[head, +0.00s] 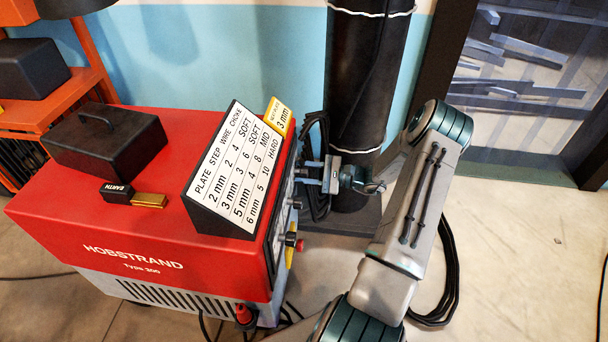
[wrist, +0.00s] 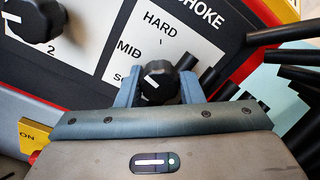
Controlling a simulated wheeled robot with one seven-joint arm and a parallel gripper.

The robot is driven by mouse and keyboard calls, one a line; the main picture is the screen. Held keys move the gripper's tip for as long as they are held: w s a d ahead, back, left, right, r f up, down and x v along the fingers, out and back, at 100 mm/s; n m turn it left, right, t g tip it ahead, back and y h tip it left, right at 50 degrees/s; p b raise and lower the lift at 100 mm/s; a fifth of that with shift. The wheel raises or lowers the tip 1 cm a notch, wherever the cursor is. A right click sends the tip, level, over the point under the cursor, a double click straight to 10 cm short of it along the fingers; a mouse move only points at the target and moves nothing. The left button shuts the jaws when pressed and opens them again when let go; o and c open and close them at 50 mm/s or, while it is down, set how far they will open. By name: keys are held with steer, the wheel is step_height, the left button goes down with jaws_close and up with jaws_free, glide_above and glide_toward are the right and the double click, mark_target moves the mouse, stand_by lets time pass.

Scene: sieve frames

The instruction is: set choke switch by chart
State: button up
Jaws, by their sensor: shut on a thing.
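The choke switch (wrist: 157,80) is a black knob on the white panel, in the wrist view. Labels HARD, MID and a partly covered one starting with S stand around it. A short white mark shows on the knob; I cannot tell exactly which label it points at. My gripper (wrist: 157,90) is shut on the knob, one finger on each side. In the head view my gripper (head: 308,172) reaches the machine's right face, where the knob is hidden. The chart (head: 233,168) on the red machine reads SOFT in its 3 mm row. A yellow tag (head: 281,116) says 3 mm.
Another black knob (wrist: 35,18) sits at the wrist view's upper left. Dark cables (wrist: 285,55) lie close right of the switch. A dark column (head: 362,80) stands behind my gripper. A black handled box (head: 100,143) and an EARTH block (head: 117,191) rest on the machine.

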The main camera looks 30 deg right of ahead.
steer(key=n+b, duration=0.1)
steer(key=n, duration=0.2)
steer(key=shift+w+d+n, duration=0.1)
steer(key=shift+d+n, duration=0.05)
steer(key=shift+n, duration=0.15)
steer(key=n+b, duration=0.1)
steer(key=n, duration=0.2)
steer(key=shift+n+b, duration=0.3)
steer(key=shift+b, duration=0.1)
steer(key=n+b, duration=0.1)
steer(key=n, duration=0.2)
steer(key=shift+d+n+b, duration=0.1)
steer(key=shift+n+b, duration=0.2)
steer(key=shift+b, duration=0.05)
steer(key=shift+r+n+b, duration=0.15)
steer(key=shift+n+b, duration=0.75)
steer(key=shift+n, duration=1)
steer(key=o, duration=1)
steer(key=shift+c, duration=0.2)
